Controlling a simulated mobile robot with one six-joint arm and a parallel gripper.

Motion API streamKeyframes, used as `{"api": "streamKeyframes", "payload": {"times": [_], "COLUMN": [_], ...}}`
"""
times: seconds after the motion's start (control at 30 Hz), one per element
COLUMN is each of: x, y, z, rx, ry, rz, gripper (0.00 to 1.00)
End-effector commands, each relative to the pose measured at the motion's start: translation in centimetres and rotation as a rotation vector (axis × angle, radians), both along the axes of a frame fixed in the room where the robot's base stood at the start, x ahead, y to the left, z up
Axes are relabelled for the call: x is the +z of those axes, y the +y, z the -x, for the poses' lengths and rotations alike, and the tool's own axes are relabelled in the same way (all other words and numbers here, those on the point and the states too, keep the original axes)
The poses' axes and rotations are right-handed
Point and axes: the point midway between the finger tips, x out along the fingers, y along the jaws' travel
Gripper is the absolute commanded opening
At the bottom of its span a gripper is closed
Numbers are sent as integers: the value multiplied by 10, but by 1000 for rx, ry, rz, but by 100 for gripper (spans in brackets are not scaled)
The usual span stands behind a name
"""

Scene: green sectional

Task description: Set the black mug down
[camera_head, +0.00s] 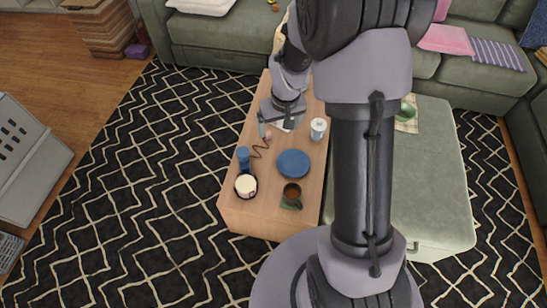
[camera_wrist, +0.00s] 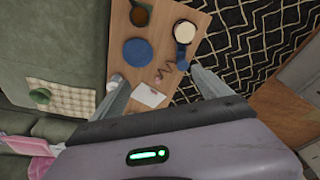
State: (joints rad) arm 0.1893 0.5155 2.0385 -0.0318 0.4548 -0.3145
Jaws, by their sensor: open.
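The black mug (camera_head: 292,190), with brown inside, stands upright near the front end of the wooden table (camera_head: 240,217). It is on or against a small dark green coaster (camera_head: 286,204). It also shows at the top of the wrist view (camera_wrist: 140,16). My gripper (camera_head: 279,124) is over the far half of the table, well apart from the mug. In the wrist view its two fingers (camera_wrist: 158,78) are spread wide with nothing between them. My arm hides part of the table's right side in the head view.
A blue plate (camera_head: 293,164) lies just behind the mug. A cream-topped jar (camera_head: 246,186), a blue object (camera_head: 243,155) and a squiggly dark item (camera_head: 260,147) are to the left. A white lidded jar (camera_head: 318,128) stands right of my gripper. A green ottoman (camera_head: 430,190) flanks the table.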

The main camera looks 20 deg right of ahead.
Motion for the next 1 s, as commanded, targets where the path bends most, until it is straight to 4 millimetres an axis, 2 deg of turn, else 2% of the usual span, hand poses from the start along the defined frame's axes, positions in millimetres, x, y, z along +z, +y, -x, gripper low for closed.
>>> {"api": "streamKeyframes", "payload": {"times": [0.03,0.1,0.17,0.2,0.3,0.4,0.5,1.0], "x": [55,119,163,184,217,227,229,230], "y": [16,40,60,72,96,110,116,117], "z": [12,43,78,103,160,199,218,221], "rx": [-34,-95,-143,-171,-226,-260,-276,-279], "ry": [-54,-112,-158,-187,-242,-272,-285,-289], "rz": [-15,-54,-95,-124,-196,-252,-280,-285], "gripper": [88,88,88,88,88,88,88,88]}}
